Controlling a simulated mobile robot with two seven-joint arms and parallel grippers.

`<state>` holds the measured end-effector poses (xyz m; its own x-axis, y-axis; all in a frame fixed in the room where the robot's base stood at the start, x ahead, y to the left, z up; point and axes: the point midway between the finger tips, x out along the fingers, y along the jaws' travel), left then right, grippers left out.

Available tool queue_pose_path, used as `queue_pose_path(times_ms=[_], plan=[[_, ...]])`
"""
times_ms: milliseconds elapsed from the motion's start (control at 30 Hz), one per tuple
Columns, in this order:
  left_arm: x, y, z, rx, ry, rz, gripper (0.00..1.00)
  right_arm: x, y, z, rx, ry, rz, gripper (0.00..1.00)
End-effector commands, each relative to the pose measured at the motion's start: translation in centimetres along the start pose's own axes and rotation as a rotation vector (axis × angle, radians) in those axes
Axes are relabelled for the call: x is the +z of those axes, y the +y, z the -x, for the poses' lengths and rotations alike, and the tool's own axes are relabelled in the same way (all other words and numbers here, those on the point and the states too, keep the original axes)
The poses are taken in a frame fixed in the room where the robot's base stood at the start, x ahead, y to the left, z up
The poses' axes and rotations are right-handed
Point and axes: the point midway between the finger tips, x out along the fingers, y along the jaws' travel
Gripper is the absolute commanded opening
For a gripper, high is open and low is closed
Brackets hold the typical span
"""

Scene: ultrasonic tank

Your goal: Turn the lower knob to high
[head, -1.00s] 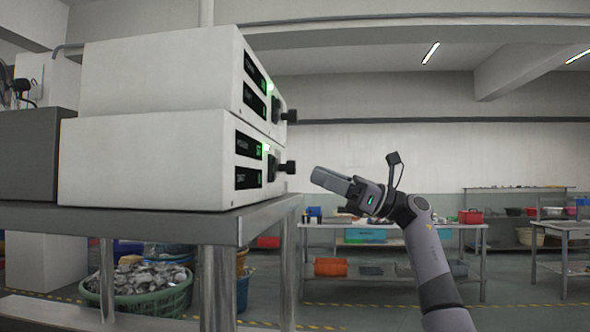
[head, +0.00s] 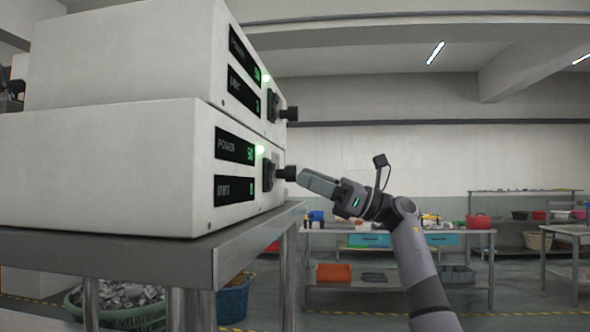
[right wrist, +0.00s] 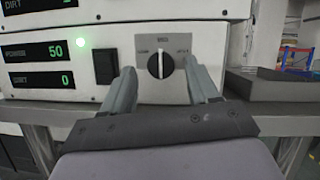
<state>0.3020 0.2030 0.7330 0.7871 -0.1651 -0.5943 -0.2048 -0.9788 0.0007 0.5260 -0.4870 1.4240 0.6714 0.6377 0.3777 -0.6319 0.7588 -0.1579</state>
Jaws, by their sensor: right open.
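The lower knob (head: 286,173) is a black knob on the front of the lower white box (head: 110,170). In the right wrist view the knob (right wrist: 160,64) sits on a grey plate, with its pale pointer line upright. My right gripper (head: 304,176) comes in from the right, at the knob's height. In the right wrist view the open fingers (right wrist: 155,85) stand to the left and right of the knob, with gaps on both sides. I cannot tell how far the fingertips reach along it. The lower box's POWER display (right wrist: 40,50) reads 50. My left gripper is not in view.
A second white box (head: 130,50) with its own knob (head: 289,114) is stacked on top. Both stand on a metal table (head: 150,250). A black switch (right wrist: 106,67) is left of the lower knob. A dark block (right wrist: 270,88) lies at right.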

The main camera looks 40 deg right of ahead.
Motion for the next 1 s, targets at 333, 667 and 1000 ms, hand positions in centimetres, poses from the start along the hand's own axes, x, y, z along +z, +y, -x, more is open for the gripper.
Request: queue_pose_path(times_ms=[333,667,1000], plan=[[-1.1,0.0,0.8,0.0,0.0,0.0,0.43,0.1,0.0,-3.8,0.0,-0.001,0.0,0.6],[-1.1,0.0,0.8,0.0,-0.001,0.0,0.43,0.0,0.0,-3.9,-0.001,0.0,0.0,0.37],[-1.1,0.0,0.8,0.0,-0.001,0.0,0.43,0.0,0.0,-3.8,-0.006,0.0,-0.011,0.06]])
